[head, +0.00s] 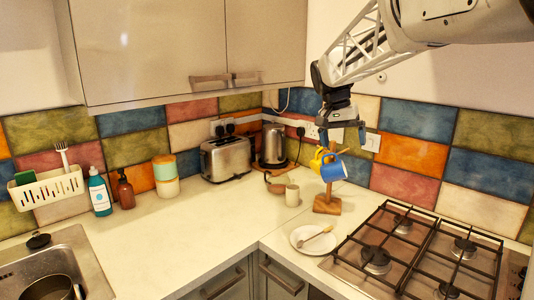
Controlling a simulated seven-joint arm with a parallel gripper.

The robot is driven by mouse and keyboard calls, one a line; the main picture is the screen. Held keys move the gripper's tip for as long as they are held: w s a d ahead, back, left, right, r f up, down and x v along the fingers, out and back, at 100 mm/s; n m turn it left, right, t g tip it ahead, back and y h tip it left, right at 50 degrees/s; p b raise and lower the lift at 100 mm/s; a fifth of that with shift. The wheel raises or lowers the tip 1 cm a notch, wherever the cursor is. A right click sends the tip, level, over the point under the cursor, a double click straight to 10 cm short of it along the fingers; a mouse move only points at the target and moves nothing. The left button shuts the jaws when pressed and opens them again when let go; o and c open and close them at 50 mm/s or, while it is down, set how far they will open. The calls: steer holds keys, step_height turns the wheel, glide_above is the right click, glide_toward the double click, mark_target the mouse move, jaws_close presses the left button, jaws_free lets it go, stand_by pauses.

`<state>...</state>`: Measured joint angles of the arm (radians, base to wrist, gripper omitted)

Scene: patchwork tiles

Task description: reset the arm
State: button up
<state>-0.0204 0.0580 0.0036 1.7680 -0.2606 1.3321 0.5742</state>
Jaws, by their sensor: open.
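My gripper (342,138) hangs down from my arm in the upper right, its two fingers apart with nothing seen between them. It appears just above or in front of a wooden mug stand (327,205). A blue mug (334,170) and a yellow mug (317,160) hang on the stand. In this single view I cannot tell the exact gap between the fingers and the stand's top.
The gas hob (420,250) fills the right. A white plate (301,240) with a utensil lies left of it. A cup (292,195), kettle (273,146) and toaster (227,157) stand behind. The wall cabinet (180,50) overhangs the left. The middle counter (185,230) is clear.

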steer(key=s+a+f+n+t+y, duration=0.1)
steer(key=s+f, duration=0.4)
steer(key=s, duration=0.8)
steer(key=s+f+n, duration=0.2)
steer(key=s+f, duration=0.4)
steer(key=s, duration=0.8)
steer(key=s+a+f+n+t+y, duration=0.1)
steer(key=s+f, duration=0.5)
steer(key=s, duration=0.8)
steer(key=shift+a+f+n+t+y, duration=0.15)
steer(key=shift+a+n+t+y, duration=0.15)
steer(key=shift+n, duration=0.4)
